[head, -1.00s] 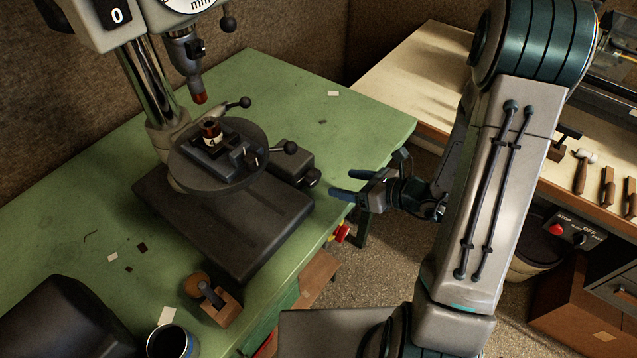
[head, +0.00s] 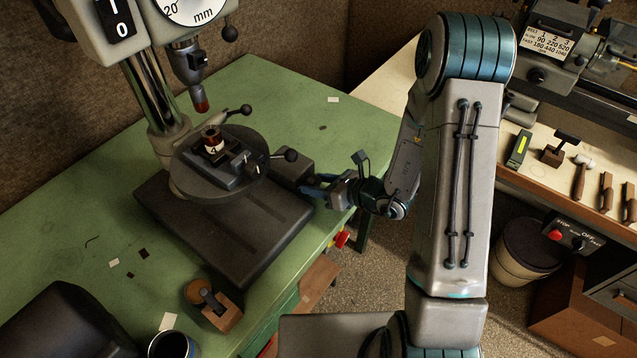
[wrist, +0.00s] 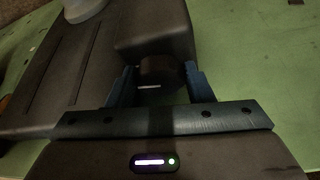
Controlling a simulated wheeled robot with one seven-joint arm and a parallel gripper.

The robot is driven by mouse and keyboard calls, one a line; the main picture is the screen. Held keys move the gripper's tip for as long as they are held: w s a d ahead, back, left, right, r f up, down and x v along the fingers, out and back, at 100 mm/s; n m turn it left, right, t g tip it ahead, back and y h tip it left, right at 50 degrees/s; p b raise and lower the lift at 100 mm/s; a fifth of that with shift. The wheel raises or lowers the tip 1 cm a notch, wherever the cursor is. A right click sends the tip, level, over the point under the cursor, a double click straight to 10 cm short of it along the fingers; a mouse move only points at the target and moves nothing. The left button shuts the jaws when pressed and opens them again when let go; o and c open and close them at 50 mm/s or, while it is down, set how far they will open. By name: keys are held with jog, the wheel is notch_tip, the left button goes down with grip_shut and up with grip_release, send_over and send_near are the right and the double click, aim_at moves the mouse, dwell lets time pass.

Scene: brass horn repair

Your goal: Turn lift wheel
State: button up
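The lift wheel appears to be the dark round knob (wrist: 160,69) at the end of the dark block (head: 291,167) beside the machine's round table (head: 185,172). My gripper (head: 312,186) is at the right end of that block, above the bench edge. In the wrist view its two blue fingers (wrist: 160,82) stand apart on either side of the knob. A narrow gap seems to show by the left finger, so the grip looks open; contact on the right is unclear. In the head view my fingers largely hide the knob.
The machine's dark base (head: 230,235) stands on the green bench (head: 80,240). A wooden block tool (head: 213,302) lies at the front.

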jog(key=shift+c, duration=1.2)
jog(key=m+y, duration=0.1)
jog(key=m+g+p, duration=0.1)
jog(key=m, duration=0.1)
jog(key=shift+w+d+g+y+p, duration=0.2)
jog(key=shift+g+y+p, duration=0.1)
jog(key=shift+y, duration=0.1)
jog(key=shift+f+m+g+y+p, duration=0.2)
jog(key=shift+m+y+p, duration=0.2)
jog(key=shift+m, duration=0.5)
jog(key=shift+f+m+g+y+p, duration=0.1)
jog(key=shift+m+g+y+p, duration=0.25)
jog(key=shift+m, duration=0.55)
jog(key=o, duration=1)
jog(key=shift+d, duration=0.1)
